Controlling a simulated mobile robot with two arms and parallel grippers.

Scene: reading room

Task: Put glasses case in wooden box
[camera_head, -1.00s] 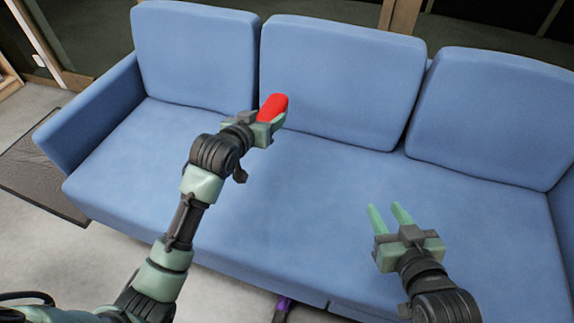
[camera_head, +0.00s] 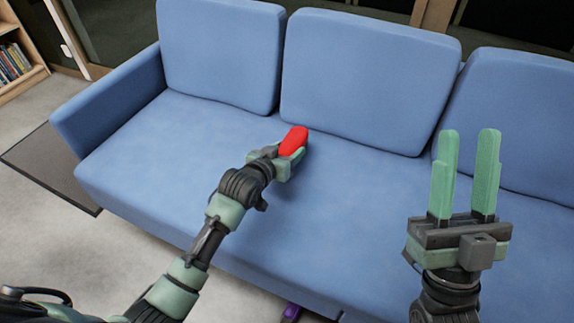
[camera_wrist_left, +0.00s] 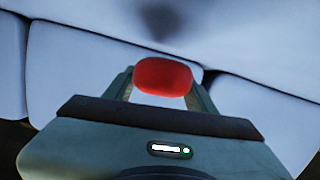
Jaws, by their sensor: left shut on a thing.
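The red glasses case (camera_head: 293,141) is in my left gripper (camera_head: 291,148), over the seat of the blue sofa. In the left wrist view the red case (camera_wrist_left: 163,76) sits between the two fingers of my left gripper (camera_wrist_left: 163,88), which are shut on it. My right gripper (camera_head: 466,165) is open and empty, with its two green fingers pointing up in the picture, in front of the sofa's right part. No wooden box shows in these views.
The blue sofa (camera_head: 190,140) fills most of the head view. A dark mat (camera_head: 50,170) lies on the floor at left. A bookshelf (camera_head: 18,65) stands at the far left. A purple object (camera_head: 291,311) shows below the sofa's front edge.

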